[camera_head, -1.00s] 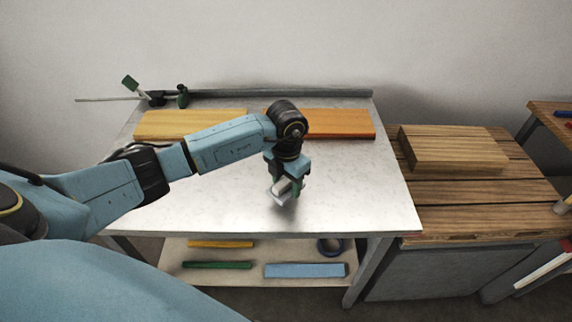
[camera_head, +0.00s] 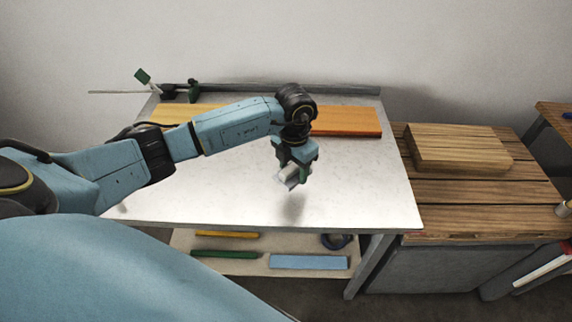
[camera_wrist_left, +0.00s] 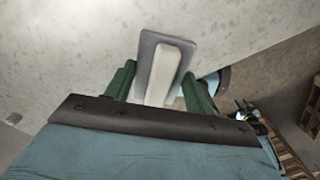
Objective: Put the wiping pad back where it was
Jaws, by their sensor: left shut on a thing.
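The wiping pad is a grey flat plate with a pale block-like handle; it shows best in the left wrist view (camera_wrist_left: 165,68). My left gripper (camera_wrist_left: 160,82) has its green fingers on both sides of the pale handle and is shut on it. In the head view the pad (camera_head: 289,176) hangs tilted from my left gripper (camera_head: 294,171), above the middle-right of the pale worktable (camera_head: 220,185), with a shadow below it. My right gripper is not in view.
A yellow board (camera_head: 170,113) and an orange board (camera_head: 347,121) lie along the table's back. A clamp (camera_head: 191,90) is at the back left. A lower shelf (camera_head: 230,267) holds coloured strips (camera_head: 308,262). A wooden bench (camera_head: 480,215) with a wooden block (camera_head: 455,147) stands right.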

